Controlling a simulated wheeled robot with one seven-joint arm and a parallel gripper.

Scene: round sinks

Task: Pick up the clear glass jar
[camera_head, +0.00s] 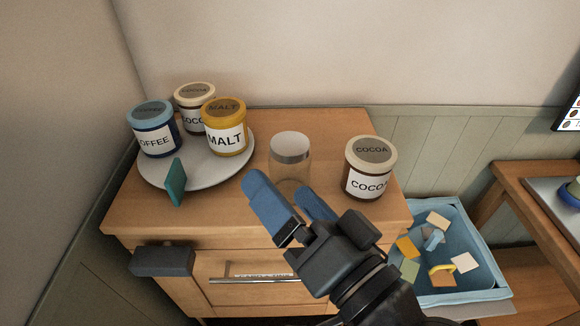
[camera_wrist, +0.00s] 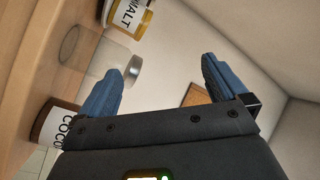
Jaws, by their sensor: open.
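The clear glass jar (camera_head: 289,165) has a silver-grey lid and stands upright on the wooden cabinet top, between the plate of canisters and a cocoa canister. In the wrist view the glass jar (camera_wrist: 97,62) lies to the left of my fingers, beyond the left fingertip. My gripper (camera_head: 285,198) is open with blue fingers, in front of the jar and overlapping its lower part in the head view. In the wrist view my gripper (camera_wrist: 165,75) has nothing between its fingers. Whether a finger touches the jar I cannot tell.
A brown cocoa canister (camera_head: 369,168) stands close to the jar's right. A blue bin (camera_head: 472,287) with several items is at lower right. The wall is behind.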

